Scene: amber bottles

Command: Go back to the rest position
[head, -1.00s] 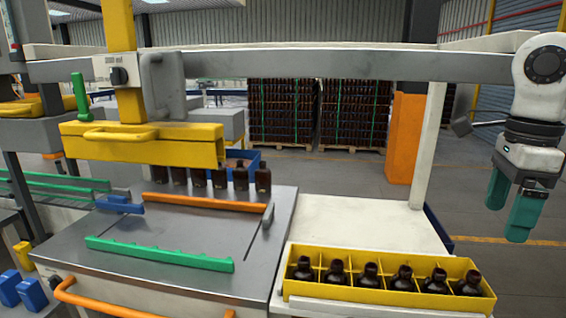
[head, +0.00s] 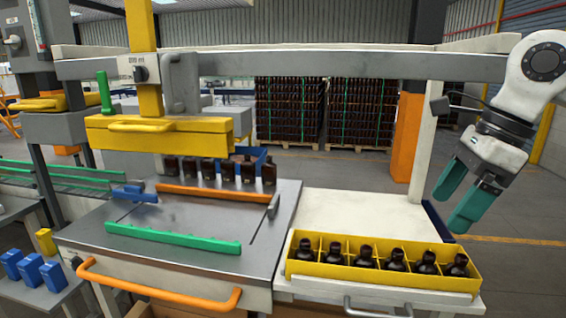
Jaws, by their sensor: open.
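My gripper (head: 460,200) is at the right of the head view. Its two teal fingers are apart with nothing between them, and they point down and to the left. It hangs above and to the right of a yellow crate (head: 380,281), apart from it. Several amber bottles (head: 364,256) with dark caps stand upright in the crate's compartments. More amber bottles (head: 248,171) stand in a row behind an orange rail (head: 208,195) on the grey metal worktop. Their tops are partly hidden by a yellow bar (head: 160,138).
A white table top (head: 350,212) behind the crate is bare. A green rail (head: 172,238) lies on the worktop (head: 120,257). A grey beam (head: 300,67) crosses above, and an orange post (head: 405,137) stands behind. Open floor (head: 520,265) lies at the right.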

